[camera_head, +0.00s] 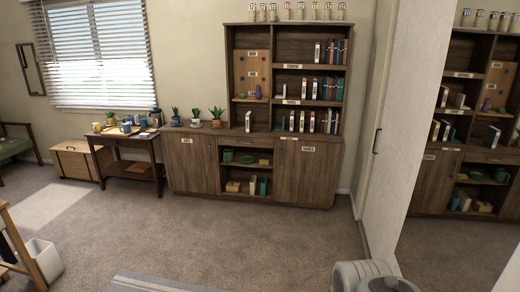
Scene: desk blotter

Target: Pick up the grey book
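No book is clearly the grey book at this size. Small pale books stand in the dark wooden cabinet (255,172) across the room. One upright pale grey-white book (248,121) stands alone on the counter, left of the open shelves. Other pale books stand on the upper shelf (317,52), on the middle shelf (304,88) and on the lowest shelf (291,121), beside darker teal and brown-red books. My gripper is not in view; only pale grey rounded parts of my arm show at the bottom right.
Carpet (250,238) lies clear before the cabinet. A dark side table (137,168) with mugs and a wooden chest (72,163) stand left. A white bin (42,258) is at lower left. A mirrored door (450,235) at right reflects the cabinet. Potted plants (196,120) sit on the counter.

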